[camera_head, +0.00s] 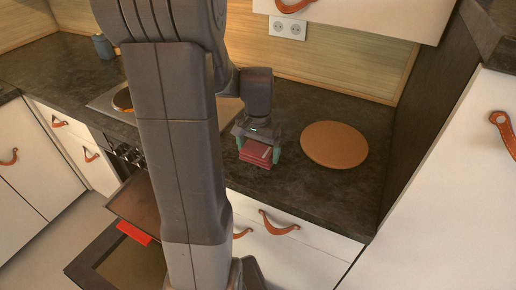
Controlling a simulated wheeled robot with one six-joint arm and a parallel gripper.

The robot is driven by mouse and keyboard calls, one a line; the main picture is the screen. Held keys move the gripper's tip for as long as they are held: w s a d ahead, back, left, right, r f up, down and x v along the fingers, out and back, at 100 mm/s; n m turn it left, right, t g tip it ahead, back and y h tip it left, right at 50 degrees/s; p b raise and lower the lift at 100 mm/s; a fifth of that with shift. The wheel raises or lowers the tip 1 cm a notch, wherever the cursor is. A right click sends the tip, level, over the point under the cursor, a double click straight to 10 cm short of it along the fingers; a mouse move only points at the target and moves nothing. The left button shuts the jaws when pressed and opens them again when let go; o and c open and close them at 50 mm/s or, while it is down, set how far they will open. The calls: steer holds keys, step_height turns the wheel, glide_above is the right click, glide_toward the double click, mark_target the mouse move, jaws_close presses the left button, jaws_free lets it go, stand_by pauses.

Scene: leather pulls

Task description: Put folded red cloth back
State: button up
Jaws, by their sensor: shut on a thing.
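My gripper (258,146) is over the dark countertop (300,197), to the left of a round brown board. It is shut on the folded red cloth (257,155), a small dark red stack. The cloth is at or just above the counter; I cannot tell whether it touches. My arm hides part of the counter and the stove behind it. A bright red piece (134,233) lies at the edge of the open oven, lower left; I cannot tell what it is.
The round board (334,145) lies flat right of my gripper. The oven door (112,262) hangs open at lower left. White drawers (290,250) with leather pulls are below the counter. A wall cabinet (370,14) overhangs above. A dark cup (103,47) stands at far left.

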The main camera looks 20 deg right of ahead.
mark_target(258, 151)
steer(key=o, duration=0.6)
steer(key=shift+f, duration=0.1)
step_height(258, 151, up, 12)
steer(key=shift+r, duration=0.2)
stand_by(0.3)
